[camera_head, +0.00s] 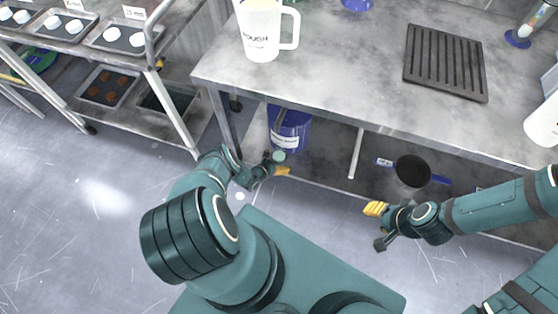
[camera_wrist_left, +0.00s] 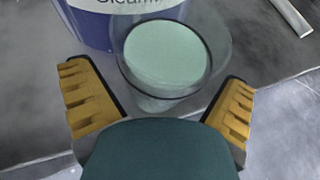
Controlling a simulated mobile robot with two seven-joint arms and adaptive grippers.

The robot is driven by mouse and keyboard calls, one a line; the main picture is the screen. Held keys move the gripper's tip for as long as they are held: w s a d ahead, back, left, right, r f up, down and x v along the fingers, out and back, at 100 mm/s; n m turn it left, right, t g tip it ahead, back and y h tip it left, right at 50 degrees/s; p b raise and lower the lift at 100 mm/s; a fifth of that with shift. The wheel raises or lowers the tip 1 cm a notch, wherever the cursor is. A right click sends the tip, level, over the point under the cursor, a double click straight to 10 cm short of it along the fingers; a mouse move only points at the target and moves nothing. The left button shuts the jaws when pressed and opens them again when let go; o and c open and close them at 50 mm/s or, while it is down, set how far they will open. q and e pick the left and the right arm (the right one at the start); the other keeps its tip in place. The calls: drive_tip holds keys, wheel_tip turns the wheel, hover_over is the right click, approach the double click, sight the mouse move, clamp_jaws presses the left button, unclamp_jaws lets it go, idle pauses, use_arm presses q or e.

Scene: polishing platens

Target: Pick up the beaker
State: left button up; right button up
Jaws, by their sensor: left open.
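A clear beaker (camera_wrist_left: 166,60) with pale green contents stands in front of a blue-and-white labelled container (camera_wrist_left: 95,25) in the left wrist view. In the head view the beaker (camera_head: 279,156) is small, at the tip of my left gripper (camera_head: 279,170). My left gripper is open in the left wrist view (camera_wrist_left: 160,100), with one yellow-padded finger on each side below the beaker. The beaker's lower part is partly hidden by the gripper body. I cannot tell whether the fingers touch it. My right gripper (camera_head: 375,208) is out to the right, away from the beaker; its jaw state is unclear.
The grey bench (camera_head: 340,60) overhangs the lower shelf (camera_head: 335,175). A white jug (camera_head: 262,35) and a dark ribbed plate (camera_head: 445,62) are on the bench. A black pan (camera_head: 412,170) sits below. A rack with trays (camera_head: 105,85) stands at left.

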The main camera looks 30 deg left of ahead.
use_arm(q)
drive_tip(key=shift+w+f, duration=0.2)
drive_tip(key=shift+w, duration=0.25)
drive_tip(key=c, duration=1.3)
drive_tip(key=shift+r, duration=0.1)
drive_tip(key=shift+c, duration=0.2)
